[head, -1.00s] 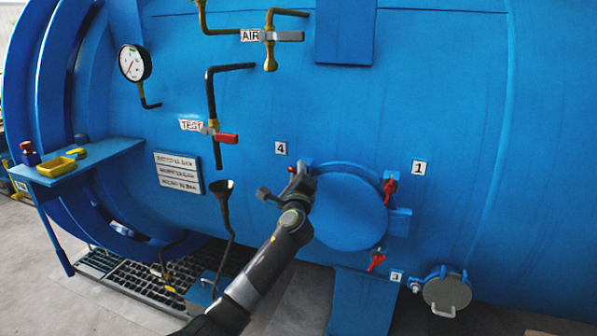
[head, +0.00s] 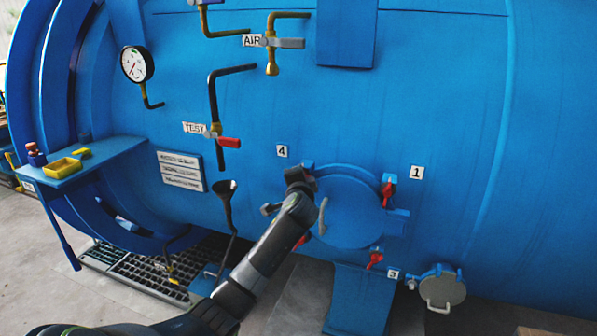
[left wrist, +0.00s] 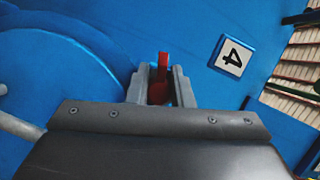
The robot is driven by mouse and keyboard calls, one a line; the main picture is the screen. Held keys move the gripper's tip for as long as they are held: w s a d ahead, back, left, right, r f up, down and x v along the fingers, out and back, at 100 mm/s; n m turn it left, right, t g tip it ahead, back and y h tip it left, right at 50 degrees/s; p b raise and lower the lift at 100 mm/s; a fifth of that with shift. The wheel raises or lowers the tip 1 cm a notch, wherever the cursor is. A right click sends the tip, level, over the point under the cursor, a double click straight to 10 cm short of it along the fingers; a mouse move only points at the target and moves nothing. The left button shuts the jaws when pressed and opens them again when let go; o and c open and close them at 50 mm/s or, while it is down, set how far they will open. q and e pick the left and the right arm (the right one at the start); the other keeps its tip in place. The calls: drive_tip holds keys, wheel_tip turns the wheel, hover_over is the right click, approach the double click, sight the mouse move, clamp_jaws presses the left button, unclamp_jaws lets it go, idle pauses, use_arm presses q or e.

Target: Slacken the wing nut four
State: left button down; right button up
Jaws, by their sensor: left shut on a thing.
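Wing nut four is the red piece (left wrist: 162,65) between my left gripper's fingers in the left wrist view, near the label 4 (left wrist: 232,56). My left gripper (left wrist: 160,88) is shut on it, with a finger on each side. In the head view my left gripper (head: 297,174) is at the upper left rim of the round door (head: 352,210), just below the label 4 (head: 282,151). It hides wing nut four there. My right gripper is not in view.
Other red wing nuts sit around the door: one by label 1 (head: 388,193), one by label 3 (head: 375,260), and one at lower left (head: 301,241), partly behind my arm. A curved handle (head: 322,216) stands out from the door. A blue shelf (head: 105,157) is at left.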

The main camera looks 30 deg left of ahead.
use_arm(q)
drive_tip(key=n+h+p, duration=0.2)
drive_tip(key=n+p, duration=0.1)
drive_tip(key=n, duration=0.1)
drive_tip(key=shift+f+g, duration=0.1)
drive_tip(key=shift+g, duration=0.3)
drive_tip(key=shift+d+f+n+h+p, duration=0.15)
drive_tip(key=shift+f+n+h+p, duration=0.05)
drive_tip(key=shift+n+h+p, duration=0.6)
drive_tip(key=shift+f+n, duration=0.1)
drive_tip(key=shift+n, duration=0.2)
drive_tip(key=c, duration=1.3)
unclamp_jaws()
drive_tip(key=shift+r, duration=0.2)
drive_tip(key=b+v, duration=0.3)
drive_tip(key=v, duration=1.4)
drive_tip(key=shift+s+d+b, duration=0.1)
drive_tip(key=shift+s+b, duration=0.1)
drive_tip(key=shift+b, duration=0.15)
